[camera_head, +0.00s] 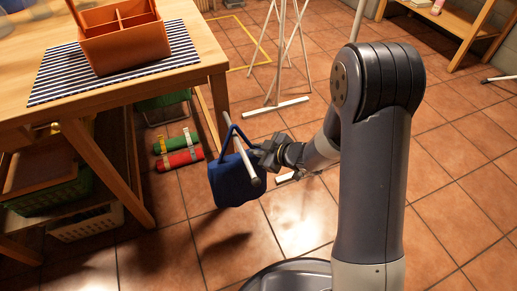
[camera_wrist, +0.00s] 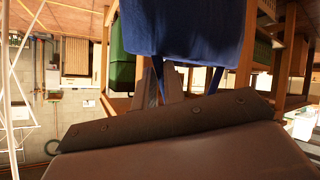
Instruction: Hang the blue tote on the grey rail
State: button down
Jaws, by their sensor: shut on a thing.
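The blue tote (camera_head: 232,181) hangs upright in the air beside the table's right front leg, its strap loop rising above it. In the wrist view the tote (camera_wrist: 185,28) fills the top middle, its straps running down toward the fingers. My gripper (camera_head: 263,155) is at the tote's upper right, shut on its straps; the fingers show partly in the wrist view (camera_wrist: 168,87). The grey rail (camera_head: 239,145) slants down from near the table and crosses in front of the tote, its capped end at the tote's right. I cannot tell whether the rail passes through the strap loop.
A wooden table (camera_head: 190,78) at left holds an orange caddy (camera_head: 125,45) on a striped mat (camera_head: 60,85). Green and red rolls (camera_head: 180,160) lie on the floor beyond the tote. A white drying rack (camera_head: 277,60) stands behind. Tiled floor at front and right is open.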

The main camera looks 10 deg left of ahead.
jog(key=c, duration=1.4)
grip_release()
jog(key=shift+d, duration=0.1)
jog(key=p+v, duration=0.3)
jog(key=v, duration=0.7)
jog(key=shift+s+d+r, duration=0.15)
jog(key=shift+s+r, duration=0.05)
